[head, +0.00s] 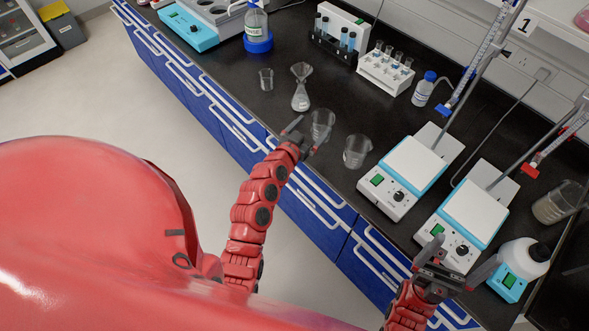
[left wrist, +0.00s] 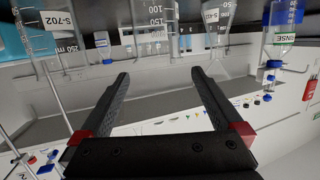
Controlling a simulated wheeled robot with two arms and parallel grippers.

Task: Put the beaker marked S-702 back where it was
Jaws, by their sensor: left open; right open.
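The beaker marked S-702 (left wrist: 57,30) shows its label at the left of the left wrist view, which looks upside down. By its place it seems to be the right-hand clear beaker (head: 357,152) in the head view, standing on the black bench by the hotplate. My left gripper (head: 306,137) is open and empty at the bench's front edge. Another clear beaker (head: 322,122) stands just ahead of it, and its graduated wall (left wrist: 152,22) shows between the fingertips in the wrist view. My right gripper (head: 438,268) is open and empty in front of the second hotplate.
A conical flask with a funnel (head: 300,90) and a small beaker (head: 266,78) stand further left. Two hotplates (head: 397,190) (head: 449,242) with stands lie to the right. A tube rack (head: 385,72) and a blue-capped bottle (head: 424,90) stand behind. Black bench is clear between the beakers and rack.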

